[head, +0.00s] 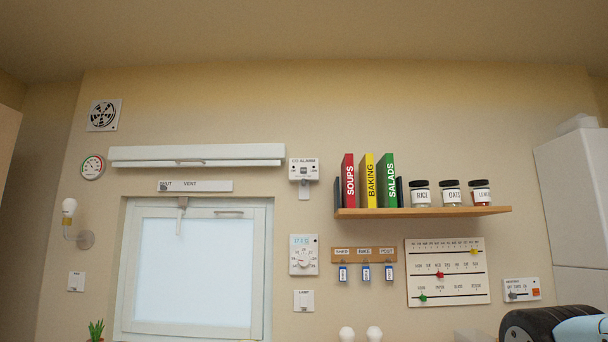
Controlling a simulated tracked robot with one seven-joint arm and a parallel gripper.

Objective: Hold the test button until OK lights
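A white box labelled CO ALARM (304,169) is fixed to the wall just right of the window's top corner. My gripper is not in view. A black and light-blue rounded part at the lower right corner looks like my own arm, well to the right of and below the alarm.
A wooden shelf (430,212) with books and jars juts out right of the alarm. Below are a thermostat (304,254), a key rack (364,255) and a slider board (447,272). A window (194,270) is at left. The wall directly around the alarm is mostly bare.

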